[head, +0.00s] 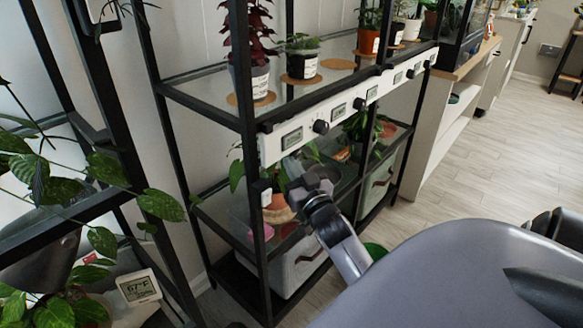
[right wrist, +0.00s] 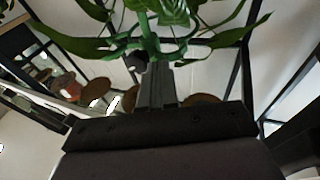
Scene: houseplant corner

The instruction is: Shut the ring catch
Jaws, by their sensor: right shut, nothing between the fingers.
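In the right wrist view, a green ring-like piece (right wrist: 150,45) sits among long green leaves, just beyond my fingertips. I take it for the ring with the catch. I cannot tell whether its catch is open or shut, or whether my fingers touch it. My right gripper (head: 308,180) is shut and empty, in front of the shelf rack below the white rail; its closed fingers also show in the right wrist view (right wrist: 157,72). In the head view the ring is not made out, and leaves (head: 308,155) show behind my gripper. My left gripper is not in view.
The black rack's post (head: 247,130) stands left of my right gripper. The white rail (head: 290,138) with displays and knobs runs above it. A terracotta pot (head: 278,211) stands behind. Potted plants fill the upper shelf. The floor (head: 480,150) at right is clear.

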